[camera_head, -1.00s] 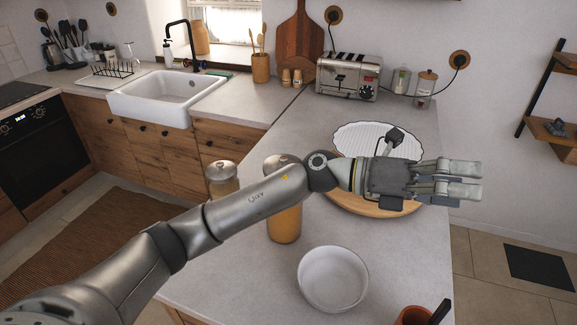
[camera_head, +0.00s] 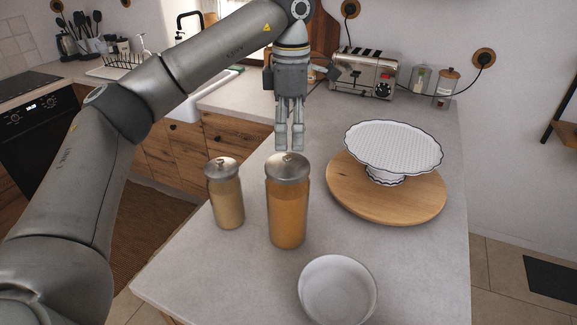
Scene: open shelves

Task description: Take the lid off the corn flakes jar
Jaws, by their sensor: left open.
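The corn flakes jar (camera_head: 287,218) is a tall glass jar with orange contents, standing upright on the grey counter. Its silver lid (camera_head: 287,169) is on it. A smaller jar (camera_head: 227,204) with pale contents and its own silver lid stands just to its left. My left gripper (camera_head: 290,143) points down, open and empty, with its fingertips just above the corn flakes lid in the picture. They look apart from the lid; I cannot tell whether they are over it or behind it. My right gripper is not in view.
A white bowl (camera_head: 337,292) stands in front, right of the jar. A white fluted cake stand (camera_head: 393,147) is on a round wooden board (camera_head: 387,202) to the right. A toaster (camera_head: 366,73) and small jars stand at the back. The counter's front left is clear.

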